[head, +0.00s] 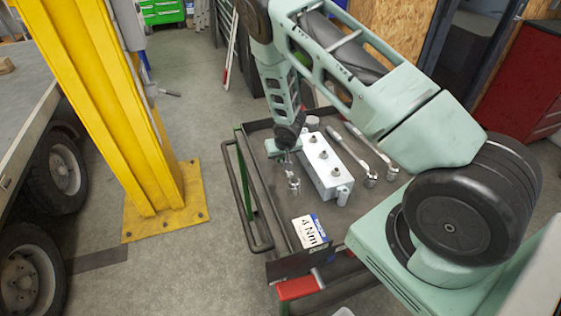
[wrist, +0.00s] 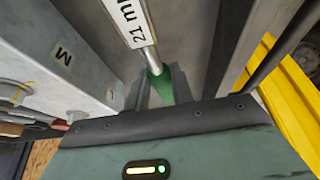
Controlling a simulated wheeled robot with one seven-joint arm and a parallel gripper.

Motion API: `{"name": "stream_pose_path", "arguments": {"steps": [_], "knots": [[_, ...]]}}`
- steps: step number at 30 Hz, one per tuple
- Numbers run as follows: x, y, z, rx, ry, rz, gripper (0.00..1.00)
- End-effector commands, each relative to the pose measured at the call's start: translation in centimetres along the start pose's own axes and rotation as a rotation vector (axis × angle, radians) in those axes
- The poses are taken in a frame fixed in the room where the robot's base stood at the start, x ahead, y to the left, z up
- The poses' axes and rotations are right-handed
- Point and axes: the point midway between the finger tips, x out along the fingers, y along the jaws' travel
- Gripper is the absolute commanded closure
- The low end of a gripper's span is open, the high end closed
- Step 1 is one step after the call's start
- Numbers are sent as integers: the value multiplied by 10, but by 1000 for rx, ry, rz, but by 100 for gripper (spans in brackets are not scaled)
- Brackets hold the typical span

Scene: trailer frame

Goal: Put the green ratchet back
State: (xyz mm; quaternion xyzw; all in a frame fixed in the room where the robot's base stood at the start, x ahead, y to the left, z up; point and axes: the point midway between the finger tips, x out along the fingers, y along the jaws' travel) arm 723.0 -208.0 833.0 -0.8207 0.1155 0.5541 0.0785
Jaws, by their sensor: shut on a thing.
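The green ratchet's green handle (wrist: 158,86) shows in the wrist view between the two fingers of my gripper (wrist: 160,90), which is shut on it. A bare metal shaft runs up from the handle to a white tag reading "21 m…", cut off at the top edge. In the head view my gripper (head: 285,152) is above the left part of the tool cart (head: 272,215), just left of the white block (head: 325,168). A metal socket-like part (head: 293,186) shows below it. The handle is mostly hidden by my gripper in this view.
Two metal wrenches (head: 352,150) lie right of the block, which has several metal studs on top. A "4 Nm" card (head: 309,231) lies at the cart's near end. A green-and-dark side rail (head: 248,200) borders the left. A yellow post (head: 115,105) stands farther left across open floor.

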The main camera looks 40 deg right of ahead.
Motion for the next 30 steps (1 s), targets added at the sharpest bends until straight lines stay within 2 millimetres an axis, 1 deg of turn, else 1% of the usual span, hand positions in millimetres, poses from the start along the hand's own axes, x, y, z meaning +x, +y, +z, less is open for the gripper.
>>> {"name": "stream_pose_path", "arguments": {"steps": [3, 6, 19, 20, 21, 22, 30], "knots": [[14, 0, 6, -2, -2, 1, 100], [21, 0, 8, -1, 0, 0, 100], [28, 0, 11, 1, 1, 0, 100], [27, 0, 11, 1, 0, 0, 68], [26, 0, 11, 1, 0, 0, 57], [26, 0, 11, 1, 0, 0, 55], [26, 0, 10, 0, 0, 0, 55]]}}
